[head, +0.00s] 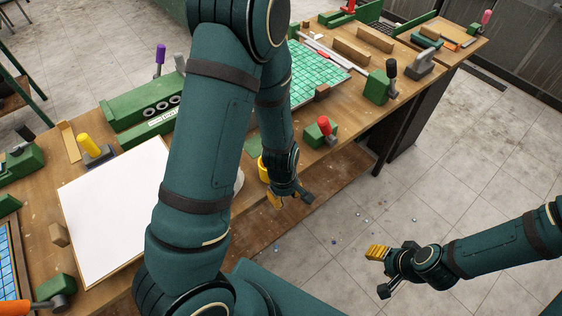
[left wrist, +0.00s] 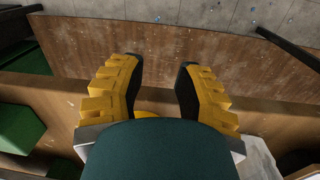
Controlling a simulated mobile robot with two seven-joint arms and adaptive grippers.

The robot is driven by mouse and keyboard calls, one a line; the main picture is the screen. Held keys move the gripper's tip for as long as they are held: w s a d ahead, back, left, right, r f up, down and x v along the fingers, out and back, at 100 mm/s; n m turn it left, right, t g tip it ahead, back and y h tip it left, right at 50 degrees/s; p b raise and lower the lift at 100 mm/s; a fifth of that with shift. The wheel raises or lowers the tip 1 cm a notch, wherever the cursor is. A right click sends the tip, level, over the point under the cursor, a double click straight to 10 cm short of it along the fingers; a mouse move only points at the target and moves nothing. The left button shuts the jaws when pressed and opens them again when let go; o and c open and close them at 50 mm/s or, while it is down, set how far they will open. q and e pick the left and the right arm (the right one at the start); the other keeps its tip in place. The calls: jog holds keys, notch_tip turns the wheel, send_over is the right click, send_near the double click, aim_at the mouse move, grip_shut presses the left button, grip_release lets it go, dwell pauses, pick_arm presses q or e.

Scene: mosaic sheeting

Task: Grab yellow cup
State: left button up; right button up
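The yellow cup (head: 262,167) is at the front edge area of the workbench, mostly hidden by my left arm in the head view. My left gripper (head: 290,200) is right beside it, slightly nearer the bench's front edge. In the left wrist view, the two yellow-padded fingers of that gripper (left wrist: 161,75) are spread apart with nothing clasped between their tips. A small yellow patch, likely the cup (left wrist: 148,114), shows low between them, mostly covered by the dark green gripper body. My right gripper (head: 381,272) is open and empty over the floor at right.
A white object (head: 239,181) is beside the cup, partly hidden. Floor at right is mostly clear.

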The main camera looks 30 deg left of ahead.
notch_tip(320, 180, up, 4)
jog(key=r+p, duration=0.1)
jog(key=p, duration=0.2)
pick_arm(q)
jog(key=w+a+r+n, duration=0.1)
jog(key=a+r+n, duration=0.2)
jog(key=r+n, duration=0.35)
jog(key=w+a+r+n, duration=0.2)
jog(key=a+r+n, duration=0.1)
jog(key=r+n, duration=0.4)
jog(key=shift+m+y, duration=0.3)
jog(key=shift+m, duration=0.05)
jog(key=f+b, duration=0.1)
jog(key=f, duration=0.2)
jog(key=f+b, duration=0.2)
jog(key=f, duration=0.2)
jog(key=shift+s+d, duration=0.15)
jog(key=shift+d, duration=0.05)
jog(key=f, duration=0.1)
jog(key=f+b, duration=0.1)
jog(key=f, duration=0.2)
jog(key=shift+a+f+b, duration=0.3)
jog(key=shift+f+b, duration=0.05)
jog(key=shift+f, duration=0.3)
pick_arm(e)
notch_tip(320, 180, down, 6)
jog(key=shift+w+f, duration=0.15)
jog(key=shift+f, duration=0.05)
pick_arm(q)
grip_shut()
